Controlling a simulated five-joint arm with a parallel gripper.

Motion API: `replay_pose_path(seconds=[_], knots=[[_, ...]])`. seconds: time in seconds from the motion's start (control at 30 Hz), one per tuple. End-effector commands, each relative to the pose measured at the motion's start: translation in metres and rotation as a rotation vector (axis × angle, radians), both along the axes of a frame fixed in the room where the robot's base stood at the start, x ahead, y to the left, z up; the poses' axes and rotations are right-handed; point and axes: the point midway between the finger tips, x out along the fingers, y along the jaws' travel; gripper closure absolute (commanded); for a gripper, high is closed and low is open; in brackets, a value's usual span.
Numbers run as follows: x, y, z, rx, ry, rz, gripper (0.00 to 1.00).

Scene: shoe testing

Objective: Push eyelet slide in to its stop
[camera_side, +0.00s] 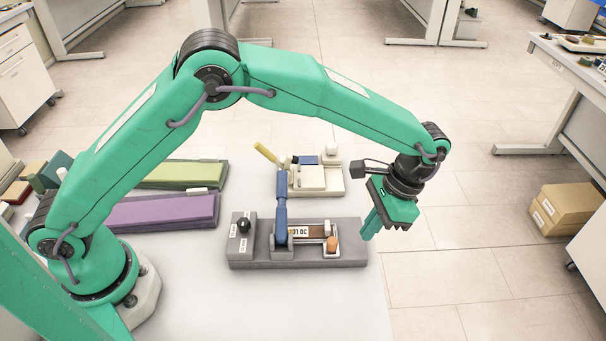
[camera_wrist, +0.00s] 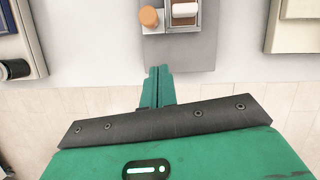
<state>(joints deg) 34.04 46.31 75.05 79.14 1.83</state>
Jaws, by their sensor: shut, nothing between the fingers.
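A grey test fixture (camera_side: 350,260) lies on the white table, with a blue upright lever (camera_side: 281,222) and a black knob (camera_side: 243,225) at its left. A slide with a brown strip and a printed label (camera_side: 307,231) lies along its middle. An orange-brown knob (camera_side: 332,245) stands at its right end; the knob also shows in the wrist view (camera_wrist: 149,17). I cannot tell how far in the slide sits. My gripper (camera_side: 372,228) is shut and empty, pointing down just right of the fixture's right end. In the wrist view its fingers (camera_wrist: 158,75) are together beside the fixture's end.
A cream fixture with a yellow handle (camera_side: 265,153) stands behind. Purple (camera_side: 160,212) and green (camera_side: 185,174) blocks lie at left. The table's right edge is close to my gripper. The front of the table is clear.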

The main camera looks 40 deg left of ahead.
Motion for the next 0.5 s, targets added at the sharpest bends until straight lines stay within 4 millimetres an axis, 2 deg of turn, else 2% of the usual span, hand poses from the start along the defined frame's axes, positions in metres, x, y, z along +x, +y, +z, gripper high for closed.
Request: replay_pose_path(seconds=[0.03, 0.2, 0.5], knots=[[0.004, -0.003, 0.011, -0.005, -0.006, 0.0, 1.0], [0.012, -0.009, 0.037, -0.004, -0.007, 0.0, 1.0], [0.022, -0.017, 0.071, -0.003, -0.005, 0.0, 1.0]])
